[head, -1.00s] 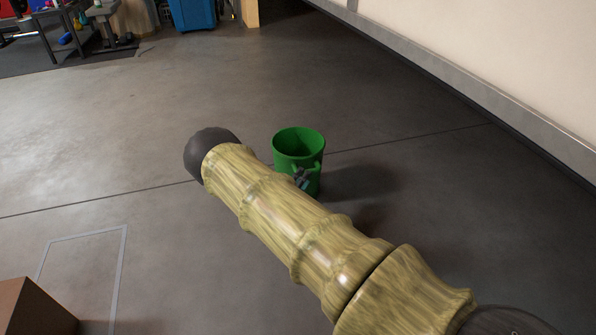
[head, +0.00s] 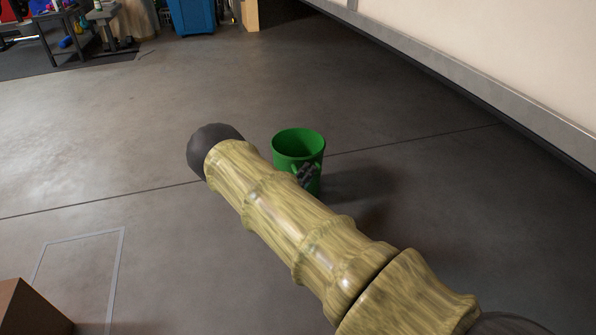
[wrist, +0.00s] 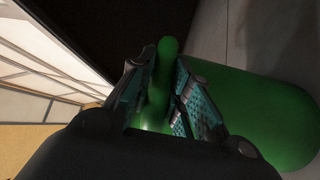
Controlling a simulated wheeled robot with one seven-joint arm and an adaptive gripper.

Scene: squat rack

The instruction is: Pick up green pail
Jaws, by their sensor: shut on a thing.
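The green pail (head: 299,143) stands upright on the grey floor in the head view, partly hidden behind my arm. It has a handle on its near side. My gripper (head: 306,174) is at that handle, small and partly covered by the arm. In the wrist view the pail's green body (wrist: 255,110) fills the right side. The green handle (wrist: 160,85) runs between the two fingers of my gripper (wrist: 163,98), which are shut on it. The pail's underside is hidden.
A brown box (head: 30,310) sits at the lower left, beside a taped outline on the floor. A blue bin (head: 191,14) and a dark bench (head: 75,30) stand at the back. A pale wall runs along the right. The floor around the pail is clear.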

